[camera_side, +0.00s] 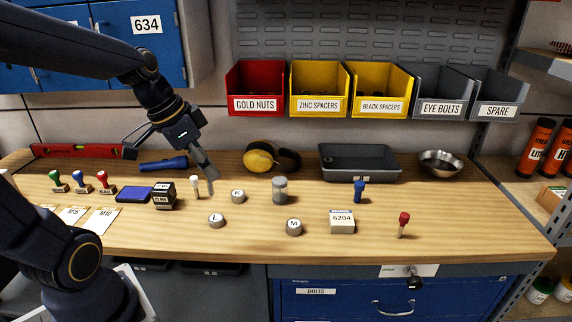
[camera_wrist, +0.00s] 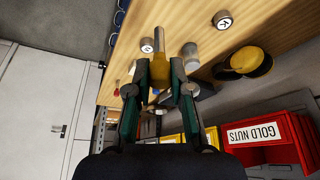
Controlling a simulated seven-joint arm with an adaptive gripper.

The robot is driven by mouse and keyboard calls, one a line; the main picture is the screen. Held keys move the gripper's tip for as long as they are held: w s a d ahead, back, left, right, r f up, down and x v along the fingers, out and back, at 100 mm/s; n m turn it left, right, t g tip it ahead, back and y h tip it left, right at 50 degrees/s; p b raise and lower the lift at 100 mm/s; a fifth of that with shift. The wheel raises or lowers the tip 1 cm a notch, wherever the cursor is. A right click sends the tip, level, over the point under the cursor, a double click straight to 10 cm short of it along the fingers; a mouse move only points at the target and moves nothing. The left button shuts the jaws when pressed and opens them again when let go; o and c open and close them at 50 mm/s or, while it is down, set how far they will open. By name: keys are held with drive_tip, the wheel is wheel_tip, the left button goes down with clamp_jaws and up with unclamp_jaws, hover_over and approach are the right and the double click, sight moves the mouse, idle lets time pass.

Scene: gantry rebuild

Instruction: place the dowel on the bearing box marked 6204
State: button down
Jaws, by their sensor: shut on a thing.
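My gripper (camera_side: 205,168) is above the left half of the bench, pointing down and tilted. It is shut on the dowel (camera_side: 209,185), a plain greyish rod that hangs from the fingertips. In the wrist view the dowel (camera_wrist: 160,48) juts out beyond the fingers of my gripper (camera_wrist: 160,82). In the side view the dowel's lower end appears close to the white-topped stamp and the K lid; its exact height is unclear. The bearing box marked 6204 (camera_side: 342,226), a small white box with a blue strip, sits at front right, well away from my gripper. I cannot make it out in the wrist view.
Lids K (camera_side: 238,196), L (camera_side: 216,220) and M (camera_side: 294,227) lie on the bench. A white-topped piece (camera_side: 195,188), grey jar (camera_side: 280,190), blue-topped piece (camera_side: 359,192) and red-topped piece (camera_side: 403,225) stand nearby. Ear defenders (camera_side: 260,157) and a grey tray (camera_side: 360,177) lie behind.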

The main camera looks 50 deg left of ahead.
drive_tip(key=w+d+r+m+g+h, duration=0.1)
drive_tip(key=w+d+r+m+h, duration=0.15)
drive_tip(key=w+d+m, duration=0.5)
hover_over(342, 217)
drive_tip(key=shift+m+g, duration=0.25)
drive_tip(key=shift+g, duration=0.05)
drive_tip(key=shift+f, duration=7.2)
drive_tip(key=shift+f, duration=0.1)
drive_tip(key=c, duration=1)
unclamp_jaws()
drive_tip(key=shift+c, duration=0.2)
